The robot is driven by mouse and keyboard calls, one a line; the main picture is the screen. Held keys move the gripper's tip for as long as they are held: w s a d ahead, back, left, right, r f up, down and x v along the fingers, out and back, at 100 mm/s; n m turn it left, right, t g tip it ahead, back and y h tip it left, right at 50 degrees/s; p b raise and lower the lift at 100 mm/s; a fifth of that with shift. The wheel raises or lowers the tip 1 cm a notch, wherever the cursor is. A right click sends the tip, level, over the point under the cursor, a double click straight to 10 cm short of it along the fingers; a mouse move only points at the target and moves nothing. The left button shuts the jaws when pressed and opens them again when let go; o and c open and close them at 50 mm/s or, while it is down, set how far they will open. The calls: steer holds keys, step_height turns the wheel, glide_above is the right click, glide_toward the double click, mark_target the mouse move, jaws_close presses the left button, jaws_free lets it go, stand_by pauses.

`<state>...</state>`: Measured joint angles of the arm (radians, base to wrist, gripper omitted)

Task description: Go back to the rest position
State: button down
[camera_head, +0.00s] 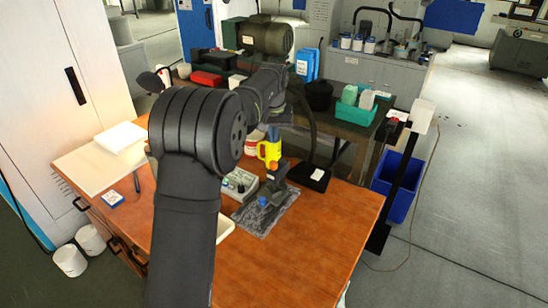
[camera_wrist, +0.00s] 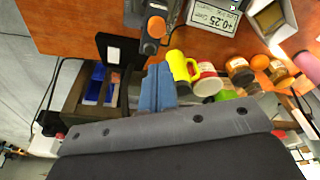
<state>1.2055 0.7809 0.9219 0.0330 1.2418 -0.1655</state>
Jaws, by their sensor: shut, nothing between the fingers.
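My gripper (camera_head: 272,134) is in the head view above the far part of the orange-brown desk (camera_head: 330,235), at the end of my black arm. In the wrist view its blue fingers (camera_wrist: 157,88) are together and hold nothing. A yellow mug (camera_head: 270,150) stands just below and behind the fingers in the head view. It also shows beside the fingers in the wrist view (camera_wrist: 180,67). My arm hides part of the desk's middle.
A black stand (camera_head: 273,183) with an orange knob stands on a dark mat (camera_head: 262,222), beside a grey display device (camera_head: 239,183). A red-and-white tin (camera_wrist: 207,81) and jars (camera_wrist: 239,71) cluster near the mug. A black tray (camera_head: 309,177) is at right. The desk's front right is clear.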

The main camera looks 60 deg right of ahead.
mark_target(274, 161)
steer(key=shift+r, duration=0.3)
steer(key=x, duration=0.4)
steer(key=a+x, duration=0.1)
steer(key=x, duration=0.2)
steer(key=shift+s+a, duration=0.1)
steer(key=shift+s, duration=0.25)
steer(key=shift+w+d+v, duration=0.4)
steer(key=shift+d+v, duration=0.25)
steer(key=shift+v, duration=3.15)
steer(key=w+a+f+n, duration=0.2)
steer(key=a+n, duration=0.3)
steer(key=n, duration=0.3)
steer(key=w+a+f+n+y, duration=0.1)
steer(key=w+a+f+n, duration=0.2)
steer(key=a+f+n, duration=0.2)
steer(key=a+n, duration=0.1)
steer(key=n, duration=0.2)
steer(key=shift+a+f+g, duration=0.25)
steer(key=shift+a+g, duration=0.05)
